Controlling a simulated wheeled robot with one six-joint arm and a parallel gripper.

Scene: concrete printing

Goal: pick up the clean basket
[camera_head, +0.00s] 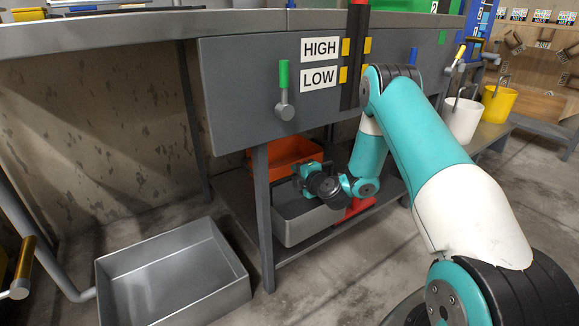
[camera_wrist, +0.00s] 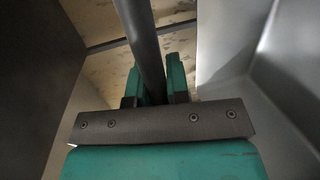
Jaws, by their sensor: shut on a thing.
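A grey metal basket (camera_head: 300,222) stands on the low shelf under the counter. An orange basket (camera_head: 285,157) is behind it. Another grey basket (camera_head: 175,272), open and empty, lies on the floor at the left. I cannot tell by looks which one is the clean basket. My gripper (camera_head: 308,172) reaches under the counter, just above the grey shelf basket. In the wrist view my gripper (camera_wrist: 158,85) is shut on a dark grey round bar (camera_wrist: 143,40), with pale grey walls (camera_wrist: 225,45) beside it. What the bar belongs to is unclear; my arm hides part of the shelf basket.
The counter front with HIGH and LOW labels (camera_head: 319,64) and a green-topped lever (camera_head: 284,90) hangs above my gripper. A counter leg (camera_head: 263,220) stands left of the shelf basket. White (camera_head: 463,120) and yellow (camera_head: 497,105) buckets stand at the right. The floor in front is mostly clear.

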